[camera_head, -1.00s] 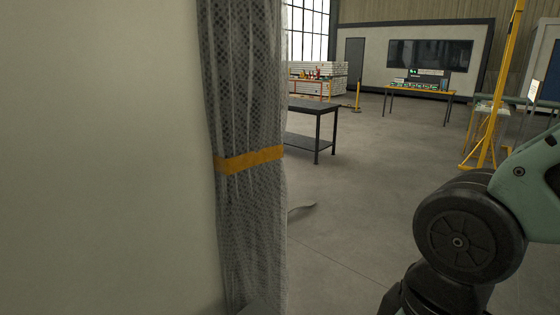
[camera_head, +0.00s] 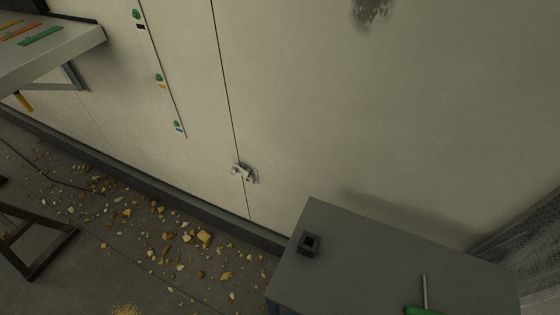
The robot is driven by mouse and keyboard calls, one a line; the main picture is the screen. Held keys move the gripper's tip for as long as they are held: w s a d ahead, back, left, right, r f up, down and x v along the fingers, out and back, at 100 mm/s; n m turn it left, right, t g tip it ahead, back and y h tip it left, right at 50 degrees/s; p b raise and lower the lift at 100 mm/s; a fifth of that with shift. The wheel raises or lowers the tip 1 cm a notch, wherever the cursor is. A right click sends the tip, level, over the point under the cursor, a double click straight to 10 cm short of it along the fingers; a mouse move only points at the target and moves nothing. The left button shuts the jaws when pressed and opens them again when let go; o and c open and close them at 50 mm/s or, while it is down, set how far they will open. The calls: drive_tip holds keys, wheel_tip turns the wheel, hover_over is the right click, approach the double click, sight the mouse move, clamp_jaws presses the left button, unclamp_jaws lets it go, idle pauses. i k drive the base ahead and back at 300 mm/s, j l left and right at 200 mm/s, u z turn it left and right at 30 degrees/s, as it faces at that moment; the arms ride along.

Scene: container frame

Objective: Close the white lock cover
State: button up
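A small pale lock fitting (camera_head: 243,173) sits low on the cream wall, across a thin vertical seam. It is off-white to grey and too small in the picture to tell whether its cover is open or shut. My gripper is not in view, and no part of my arm shows now.
A grey-topped cabinet (camera_head: 380,256) stands against the wall at the lower right, with a small dark square holder (camera_head: 309,243) and a green-handled tool (camera_head: 424,308) on it. Yellowish rubble (camera_head: 204,237) litters the floor. A shelf (camera_head: 52,52) juts out at upper left. A mesh curtain (camera_head: 530,245) hangs at right.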

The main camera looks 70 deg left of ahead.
sight(234, 169)
drive_tip(key=u, duration=2.6)
drive_tip(key=j+z, duration=0.1)
drive_tip(key=j, duration=0.45)
drive_tip(key=k+j+z, duration=0.1)
drive_tip(key=j, duration=0.4)
drive_tip(key=k+j+z, duration=0.1)
drive_tip(key=j, duration=0.45)
drive_tip(key=k+j+z, duration=0.1)
drive_tip(key=j, duration=0.4)
drive_tip(key=k+j+z, duration=0.1)
drive_tip(key=j, duration=0.45)
